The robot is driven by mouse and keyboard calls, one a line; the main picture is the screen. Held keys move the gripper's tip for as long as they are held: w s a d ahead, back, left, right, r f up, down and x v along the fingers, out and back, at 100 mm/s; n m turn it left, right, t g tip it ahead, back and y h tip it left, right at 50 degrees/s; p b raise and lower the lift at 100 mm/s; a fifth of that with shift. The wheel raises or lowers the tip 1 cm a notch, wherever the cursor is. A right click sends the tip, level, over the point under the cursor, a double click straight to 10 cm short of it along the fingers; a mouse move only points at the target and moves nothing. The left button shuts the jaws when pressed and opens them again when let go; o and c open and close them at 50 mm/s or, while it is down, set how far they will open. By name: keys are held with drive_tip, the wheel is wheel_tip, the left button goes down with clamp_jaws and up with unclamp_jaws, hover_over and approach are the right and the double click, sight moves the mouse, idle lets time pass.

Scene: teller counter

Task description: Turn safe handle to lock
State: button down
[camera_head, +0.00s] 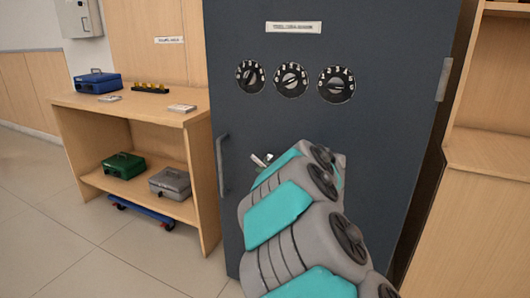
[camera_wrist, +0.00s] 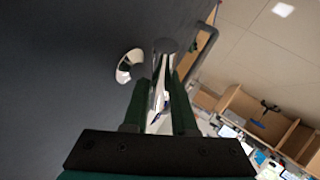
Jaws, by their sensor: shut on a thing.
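The dark blue-grey safe (camera_head: 300,125) stands in front of me with its door shut. Its small chrome handle (camera_head: 262,159) shows in the head view just left of my arm, which hides part of it. In the wrist view the chrome handle (camera_wrist: 158,88) has a round base on the door and a bar running between my fingers. My gripper (camera_wrist: 160,95) is shut on this bar, close to the door face. My gripper's fingers are hidden behind my arm in the head view.
Three dials (camera_head: 291,80) sit above the handle. A vertical pull bar (camera_head: 222,165) is left of it. A wooden shelf unit (camera_head: 140,107) with a blue box (camera_head: 98,82), green box (camera_head: 124,165) and grey box (camera_head: 170,183) stands left. A wooden cabinet (camera_head: 480,200) is right.

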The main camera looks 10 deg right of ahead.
drive_tip(key=shift+r+n+g+h+p, duration=0.15)
drive_tip(key=shift+n+g+h+p, duration=0.4)
drive_tip(key=shift+g+h, duration=0.25)
drive_tip(key=shift+n+g+h, duration=0.55)
drive_tip(key=shift+g+h, duration=0.75)
drive_tip(key=c, duration=0.7)
unclamp_jaws()
drive_tip(key=shift+c, duration=0.2)
drive_tip(key=v, duration=0.7)
drive_tip(key=shift+s+r, duration=0.2)
